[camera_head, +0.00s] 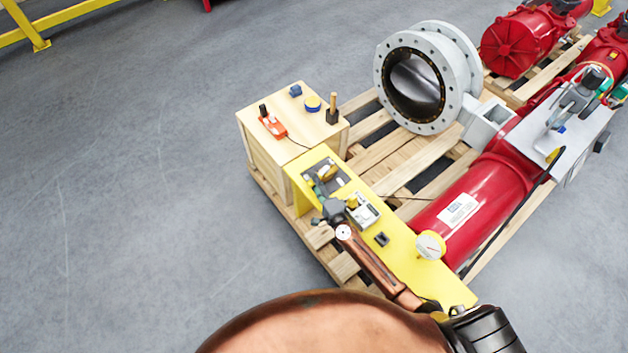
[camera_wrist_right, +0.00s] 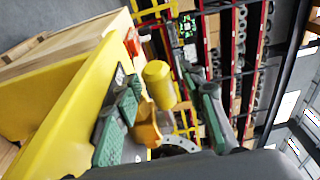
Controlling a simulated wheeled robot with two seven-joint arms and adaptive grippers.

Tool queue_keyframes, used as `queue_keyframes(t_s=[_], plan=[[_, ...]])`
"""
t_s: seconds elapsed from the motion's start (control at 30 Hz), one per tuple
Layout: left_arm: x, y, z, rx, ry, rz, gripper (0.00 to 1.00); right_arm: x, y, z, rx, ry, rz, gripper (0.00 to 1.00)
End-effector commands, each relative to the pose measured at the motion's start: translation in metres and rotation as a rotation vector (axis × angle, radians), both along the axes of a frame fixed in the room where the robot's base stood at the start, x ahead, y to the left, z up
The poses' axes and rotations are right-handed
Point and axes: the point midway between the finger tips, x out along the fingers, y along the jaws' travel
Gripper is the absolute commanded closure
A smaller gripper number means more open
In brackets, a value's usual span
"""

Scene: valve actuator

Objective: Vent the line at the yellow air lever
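The yellow air lever (camera_head: 326,172) is on the yellow panel (camera_head: 405,258) in the head view, near the panel's far end. In the right wrist view its rounded yellow handle (camera_wrist_right: 160,84) stands out from the panel. My right gripper (camera_head: 324,187) is at the lever, at the end of my copper-coloured arm. In the wrist view its dark green-grey fingers (camera_wrist_right: 168,112) are apart, with the handle between them. A gap shows between the handle and the right-hand finger; contact on the other side is unclear. My left gripper is not in view.
A wooden box (camera_head: 262,150) beside the panel carries an orange device (camera_head: 272,126) and small tools. A gauge (camera_head: 430,245) sits by the red actuator cylinder (camera_head: 485,195). A grey flanged valve (camera_head: 440,75) stands on the pallet (camera_head: 395,155). Floor at left is clear.

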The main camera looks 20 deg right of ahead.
Motion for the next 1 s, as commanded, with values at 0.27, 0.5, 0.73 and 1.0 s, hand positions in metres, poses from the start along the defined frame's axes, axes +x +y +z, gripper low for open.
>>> queue_keyframes(t_s=[0.27,0.5,0.73,1.0], plan=[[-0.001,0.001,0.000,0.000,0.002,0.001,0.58,-0.030,-0.006,-0.001,0.002,0.002,-0.001,0.62],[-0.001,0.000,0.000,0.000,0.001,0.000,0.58,-0.080,-0.015,-0.001,-0.002,0.002,0.000,0.62],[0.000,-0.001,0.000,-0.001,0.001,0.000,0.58,-0.111,-0.020,-0.001,-0.001,0.001,0.000,0.62],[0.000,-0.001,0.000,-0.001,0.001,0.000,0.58,-0.119,-0.020,0.000,0.000,0.000,0.000,0.62]])
